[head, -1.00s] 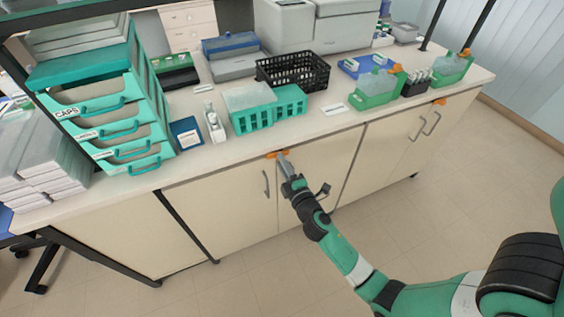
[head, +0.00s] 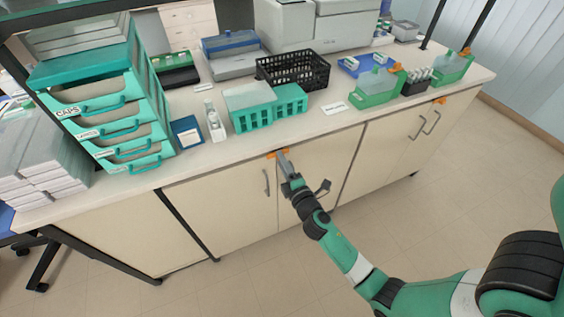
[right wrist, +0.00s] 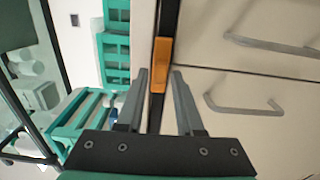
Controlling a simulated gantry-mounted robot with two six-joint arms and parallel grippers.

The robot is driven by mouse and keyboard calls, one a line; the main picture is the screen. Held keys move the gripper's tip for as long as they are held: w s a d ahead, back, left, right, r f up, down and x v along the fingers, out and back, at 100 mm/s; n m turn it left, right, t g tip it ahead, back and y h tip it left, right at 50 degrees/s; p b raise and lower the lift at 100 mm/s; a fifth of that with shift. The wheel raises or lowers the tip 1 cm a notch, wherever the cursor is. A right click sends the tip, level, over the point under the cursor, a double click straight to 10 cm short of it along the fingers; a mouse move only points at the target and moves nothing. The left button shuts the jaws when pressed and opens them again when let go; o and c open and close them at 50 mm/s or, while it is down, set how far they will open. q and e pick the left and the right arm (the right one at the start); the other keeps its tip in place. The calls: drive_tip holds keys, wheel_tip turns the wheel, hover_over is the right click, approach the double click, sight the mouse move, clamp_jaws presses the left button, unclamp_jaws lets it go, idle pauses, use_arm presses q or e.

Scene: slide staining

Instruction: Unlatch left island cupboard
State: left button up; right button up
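The left island cupboard has a cream left door (head: 232,199) and right door (head: 333,157), each with a grey bar handle. An orange latch (head: 271,156) sits at the top of the seam between them, just under the countertop. In the right wrist view the latch (right wrist: 163,62) lies just beyond the fingertips, in line with the gap between them. My right gripper (head: 282,154) is at the latch and partly hides it in the head view. Its two fingers (right wrist: 160,72) stand apart with nothing held between them. Contact with the latch cannot be told. My left gripper is not in view.
The countertop edge runs directly above the latch. Teal baskets (head: 250,118), a black crate (head: 293,85) and a teal drawer stack (head: 120,124) stand on top. Another cupboard with its own orange latch (head: 440,100) is to the right. The floor in front is clear.

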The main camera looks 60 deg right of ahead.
drive_tip(key=shift+o, duration=0.7)
drive_tip(key=v, duration=1.1)
drive_tip(key=shift+s+a+b, duration=0.2)
drive_tip(key=shift+a+b, duration=0.05)
drive_tip(key=shift+b, duration=0.15)
